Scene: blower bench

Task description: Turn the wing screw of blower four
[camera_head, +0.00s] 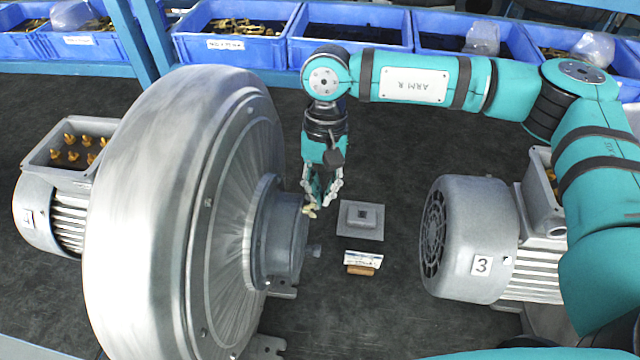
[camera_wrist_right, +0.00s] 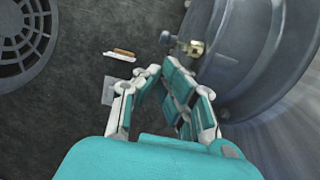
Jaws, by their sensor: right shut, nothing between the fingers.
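The large silver blower (camera_head: 190,220) stands at the left; the number on its motor (camera_head: 28,217) is too small to read surely. A small brass wing screw (camera_head: 309,212) sits at the side of its round grey outlet; it also shows in the right wrist view (camera_wrist_right: 195,48), beside the grey housing. My right gripper (camera_head: 319,201) points down right by the screw in the head view. In the wrist view its fingers (camera_wrist_right: 161,69) are shut with nothing between them, and the screw shows beyond the tips, apart from them. My left gripper is not in view.
A motor labelled 3 (camera_head: 470,240) stands at the right. Between the blowers lie a grey square plate (camera_head: 373,234) and a small white-and-brown item (camera_head: 362,262). Blue bins (camera_head: 235,48) line the back.

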